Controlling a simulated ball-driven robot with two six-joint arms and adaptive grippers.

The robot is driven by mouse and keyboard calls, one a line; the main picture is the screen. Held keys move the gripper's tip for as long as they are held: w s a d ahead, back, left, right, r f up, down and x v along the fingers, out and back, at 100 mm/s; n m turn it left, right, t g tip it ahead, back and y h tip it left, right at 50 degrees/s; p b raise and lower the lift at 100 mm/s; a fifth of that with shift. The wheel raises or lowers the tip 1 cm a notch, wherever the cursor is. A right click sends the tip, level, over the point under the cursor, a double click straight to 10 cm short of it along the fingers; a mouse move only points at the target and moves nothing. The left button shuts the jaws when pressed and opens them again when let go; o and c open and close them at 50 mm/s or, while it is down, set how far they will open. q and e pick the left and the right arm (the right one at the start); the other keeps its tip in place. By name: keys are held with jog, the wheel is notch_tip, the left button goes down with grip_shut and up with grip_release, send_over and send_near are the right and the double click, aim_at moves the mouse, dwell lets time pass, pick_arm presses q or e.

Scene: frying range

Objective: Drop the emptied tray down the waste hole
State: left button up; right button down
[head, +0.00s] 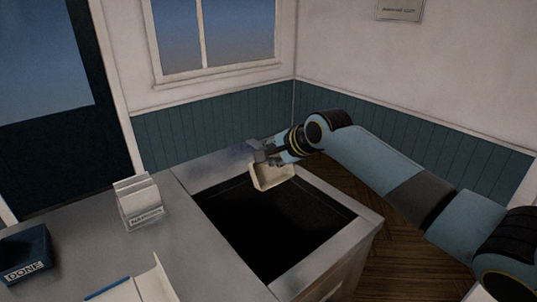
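A small cream tray (271,179) is held tilted over the far part of the waste hole. My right gripper (265,157) is shut on the tray's upper edge; its arm comes in from the right. The visible inside of the tray looks empty. The waste hole (271,229) is a wide dark square opening with a grey metal rim (217,171). The tray appears to be at about the rim's height, near its far edge; I cannot tell whether it touches. My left gripper is not in view.
A grey counter (185,255) adjoins the hole on the left. On it stand a white card holder (138,203), a dark blue box marked DONE (25,257) and an open cream booklet or box (140,287). A wall with a window rises behind.

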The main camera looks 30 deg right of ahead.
aim_at(270, 178)
notch_tip(270, 178, down, 7)
jog(key=b, duration=0.7)
notch_tip(270, 178, down, 4)
jog(key=shift+r+b, duration=0.25)
jog(key=shift+b, duration=0.3)
jog(key=c, duration=2)
grip_release()
